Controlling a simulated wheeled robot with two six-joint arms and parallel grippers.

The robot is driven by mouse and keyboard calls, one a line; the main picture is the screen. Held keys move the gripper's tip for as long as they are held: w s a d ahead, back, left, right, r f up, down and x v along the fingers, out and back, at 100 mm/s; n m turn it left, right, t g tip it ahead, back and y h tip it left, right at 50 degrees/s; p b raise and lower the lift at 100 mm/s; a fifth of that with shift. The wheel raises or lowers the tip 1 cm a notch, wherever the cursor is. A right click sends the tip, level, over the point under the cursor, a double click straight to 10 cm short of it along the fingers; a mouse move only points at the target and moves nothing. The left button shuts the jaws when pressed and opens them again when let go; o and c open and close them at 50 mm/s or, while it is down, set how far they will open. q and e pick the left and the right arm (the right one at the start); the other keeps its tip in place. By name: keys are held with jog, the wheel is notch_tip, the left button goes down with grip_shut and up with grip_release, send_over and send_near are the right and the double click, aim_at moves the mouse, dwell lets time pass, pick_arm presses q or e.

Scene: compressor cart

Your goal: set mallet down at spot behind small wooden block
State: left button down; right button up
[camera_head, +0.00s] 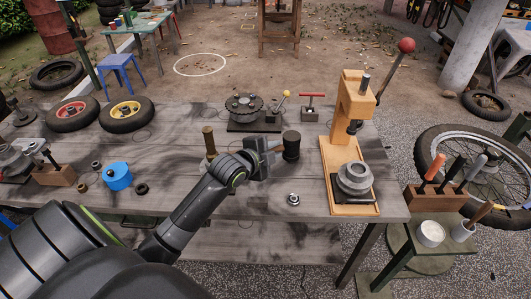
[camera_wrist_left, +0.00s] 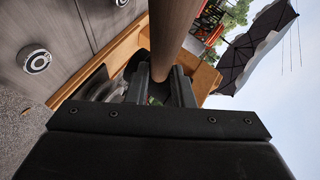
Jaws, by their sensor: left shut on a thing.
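My left gripper (camera_head: 268,154) is shut on the mallet (camera_head: 291,147) above the middle of the grey workbench. In the head view the mallet's black head shows just right of the fingers, and most of its handle is hidden. In the left wrist view the brown wooden handle (camera_wrist_left: 172,32) runs from the top edge down to the shut fingers (camera_wrist_left: 163,85). A small brown wooden block (camera_head: 54,174) with metal parts at it stands at the bench's left. My right gripper is in neither view.
A wooden arbor press (camera_head: 346,125) with metal rings on its base stands at the right. A blue pot (camera_head: 117,176) and a nut (camera_head: 293,199) are on the bench (camera_head: 270,188). The front middle is mostly clear.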

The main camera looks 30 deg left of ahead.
pick_arm(q)
jog(key=w+a+f+n+g+y+b, duration=0.2)
jog(key=a+n+g+y+b, duration=0.1)
jog(key=n+g+y+b, duration=0.2)
jog(key=w+a+f+n+g+y+b, duration=0.3)
jog(key=n+g+y+b, duration=0.2)
jog(key=n+y, duration=0.4)
jog(key=shift+n+b, duration=0.3)
jog(key=shift+n, duration=0.3)
jog(key=shift+a+f, duration=0.1)
